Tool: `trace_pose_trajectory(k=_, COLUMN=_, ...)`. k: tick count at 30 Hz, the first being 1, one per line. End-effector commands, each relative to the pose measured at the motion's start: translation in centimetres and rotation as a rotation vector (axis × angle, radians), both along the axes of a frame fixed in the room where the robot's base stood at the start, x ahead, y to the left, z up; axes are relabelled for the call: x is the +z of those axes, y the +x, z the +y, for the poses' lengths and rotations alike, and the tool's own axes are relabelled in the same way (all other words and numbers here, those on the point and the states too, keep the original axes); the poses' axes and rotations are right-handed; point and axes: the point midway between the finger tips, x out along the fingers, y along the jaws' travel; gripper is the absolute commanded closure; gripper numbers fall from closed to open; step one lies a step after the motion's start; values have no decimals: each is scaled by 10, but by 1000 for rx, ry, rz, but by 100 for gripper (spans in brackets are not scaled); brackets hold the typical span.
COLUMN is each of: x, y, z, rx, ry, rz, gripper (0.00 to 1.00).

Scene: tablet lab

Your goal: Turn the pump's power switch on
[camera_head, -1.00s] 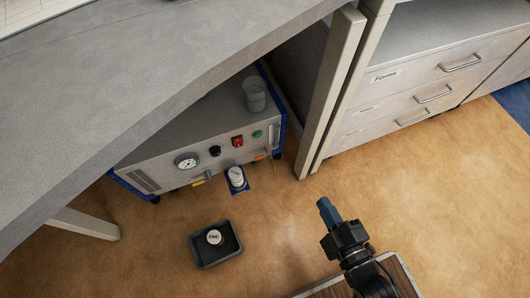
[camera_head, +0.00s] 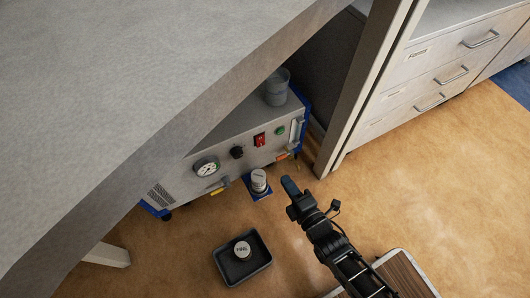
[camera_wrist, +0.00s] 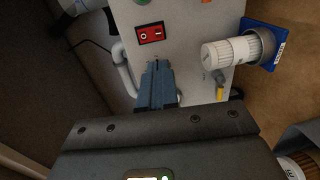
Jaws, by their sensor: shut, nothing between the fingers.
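The pump (camera_head: 225,152) is a grey box with blue end frames under the bench. Its red power switch (camera_head: 259,140) sits on the front panel between a black knob (camera_head: 237,152) and a green button (camera_head: 280,130). In the wrist view the red rocker switch (camera_wrist: 151,33) lies just beyond my fingertips. My gripper (camera_head: 290,187) is shut and empty, in front of the pump and below the switch in the head view. It also shows in the wrist view (camera_wrist: 157,66), apart from the switch. The rocker's on or off position is hard to tell.
A white-capped container (camera_head: 259,181) in a blue holder stands before the pump. A black tray (camera_head: 243,275) with a FINE jar (camera_head: 242,250) is on the floor. The bench (camera_head: 150,90) overhangs the pump; its leg (camera_head: 362,90) stands right.

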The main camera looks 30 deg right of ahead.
Motion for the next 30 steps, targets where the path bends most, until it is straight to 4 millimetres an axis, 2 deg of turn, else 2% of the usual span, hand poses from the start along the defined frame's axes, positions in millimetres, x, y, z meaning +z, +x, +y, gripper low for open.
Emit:
trace_pose_trajectory(k=5, x=-2, y=10, z=0, rx=0, ry=0, rz=-2, gripper=100)
trace_pose_trajectory(k=21, x=-18, y=107, z=0, rx=1, ry=0, rz=-1, gripper=100)
trace_pose_trajectory(k=25, x=-19, y=124, z=0, rx=0, ry=1, rz=-2, gripper=100)
trace_pose_trajectory(k=30, x=-20, y=136, z=0, rx=0, ry=2, rz=1, gripper=100)
